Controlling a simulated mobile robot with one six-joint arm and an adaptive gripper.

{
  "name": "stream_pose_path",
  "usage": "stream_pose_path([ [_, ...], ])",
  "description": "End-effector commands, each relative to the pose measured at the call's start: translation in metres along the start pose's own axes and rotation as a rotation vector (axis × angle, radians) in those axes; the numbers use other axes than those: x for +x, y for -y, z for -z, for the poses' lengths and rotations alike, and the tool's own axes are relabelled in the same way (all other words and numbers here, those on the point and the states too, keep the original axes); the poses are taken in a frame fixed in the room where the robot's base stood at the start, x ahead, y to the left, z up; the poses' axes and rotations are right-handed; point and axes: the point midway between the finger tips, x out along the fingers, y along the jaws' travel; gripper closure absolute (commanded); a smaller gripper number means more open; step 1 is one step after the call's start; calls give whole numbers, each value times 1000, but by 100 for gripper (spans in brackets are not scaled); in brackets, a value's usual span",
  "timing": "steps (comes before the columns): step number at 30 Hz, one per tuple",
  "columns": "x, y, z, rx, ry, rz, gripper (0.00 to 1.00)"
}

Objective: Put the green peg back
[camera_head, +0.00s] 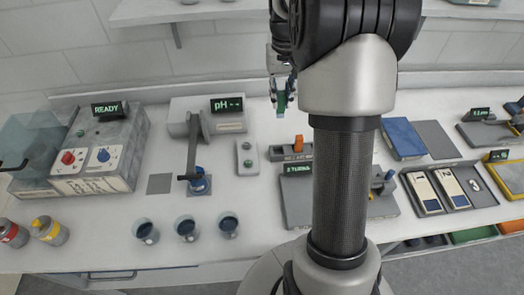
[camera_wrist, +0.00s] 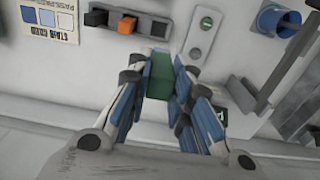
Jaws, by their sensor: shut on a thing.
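My gripper (camera_wrist: 165,108) is shut on the green peg (camera_wrist: 160,74), which sits between the blue finger pads in the wrist view. In the head view my gripper (camera_head: 283,98) hangs above the back of the counter, left of my arm, with the green peg (camera_head: 281,104) at its tips. The grey peg rack (camera_head: 284,154) stands on the counter below. It holds an orange peg (camera_head: 298,144). In the wrist view the rack (camera_wrist: 142,23) shows the orange peg (camera_wrist: 128,22) between two dark spots; whether these are holes or pegs is unclear. The green peg is apart from the rack.
A two-button box (camera_head: 246,158) stands left of the rack, and a "2 TURNS" panel (camera_head: 297,196) in front of it. A pH station (camera_head: 200,120) and blue cup (camera_head: 200,183) stand farther left. A blue plate (camera_head: 403,138) lies right of my arm.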

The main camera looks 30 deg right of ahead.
Motion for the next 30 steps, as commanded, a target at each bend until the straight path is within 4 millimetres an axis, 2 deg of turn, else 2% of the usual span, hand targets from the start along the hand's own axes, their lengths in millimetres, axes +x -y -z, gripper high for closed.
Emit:
stream_pose_path([
  [9, 86, 0, -2, -1, 8, 0, 100],
  [15, 132, 0, -2, -1, 5, 0, 100],
  [18, 144, 0, -2, -1, 4, 0, 100],
  [23, 152, 0, -1, -1, 2, 0, 100],
  [30, 187, 0, -2, -1, 5, 0, 100],
])
